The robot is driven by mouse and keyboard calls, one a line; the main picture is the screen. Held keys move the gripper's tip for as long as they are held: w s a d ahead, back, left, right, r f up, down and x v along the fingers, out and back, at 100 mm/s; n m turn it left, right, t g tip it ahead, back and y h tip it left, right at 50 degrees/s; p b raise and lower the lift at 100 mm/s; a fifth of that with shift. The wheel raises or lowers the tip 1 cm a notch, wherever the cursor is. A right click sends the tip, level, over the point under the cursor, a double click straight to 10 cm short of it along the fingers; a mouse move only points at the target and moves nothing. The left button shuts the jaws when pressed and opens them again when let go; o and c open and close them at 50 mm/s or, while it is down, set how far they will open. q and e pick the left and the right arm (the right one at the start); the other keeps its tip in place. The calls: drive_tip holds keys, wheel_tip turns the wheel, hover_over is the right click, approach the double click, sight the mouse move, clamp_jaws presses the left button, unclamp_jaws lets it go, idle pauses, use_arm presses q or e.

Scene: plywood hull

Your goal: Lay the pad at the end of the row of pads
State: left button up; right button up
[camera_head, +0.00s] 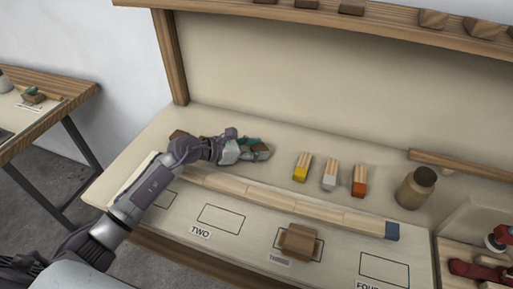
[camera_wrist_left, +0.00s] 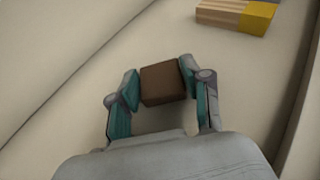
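My left gripper (camera_head: 262,150) is low over the back left of the bench, left of the blocks with coloured ends. In the left wrist view its teal fingertips (camera_wrist_left: 162,85) are on both sides of a plain brown block (camera_wrist_left: 162,84) and appear to touch it. This block looks like the pad, but I cannot tell whether it is lifted clear of the surface. Three wooden blocks lie side by side to the right, with yellow (camera_head: 302,167), pale grey (camera_head: 330,175) and orange (camera_head: 359,181) ends. My right gripper is not in view.
A long wooden strip (camera_head: 290,206) with a blue end crosses the bench. In front are outlined, labelled spaces (camera_head: 221,218), one holding a brown block (camera_head: 299,242). A brown jar (camera_head: 416,188) stands at right. A shelf (camera_head: 330,18) with brown blocks runs above.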

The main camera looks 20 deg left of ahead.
use_arm(q)
drive_tip(key=shift+o, duration=1.4)
drive_tip(key=shift+r, duration=0.1)
drive_tip(key=shift+a+r, duration=0.1)
drive_tip(key=b+v, duration=0.1)
drive_tip(key=v, duration=0.9)
drive_tip(key=shift+s+a, duration=0.3)
drive_tip(key=shift+s+a+r+b, duration=0.3)
drive_tip(key=shift+s+r, duration=0.05)
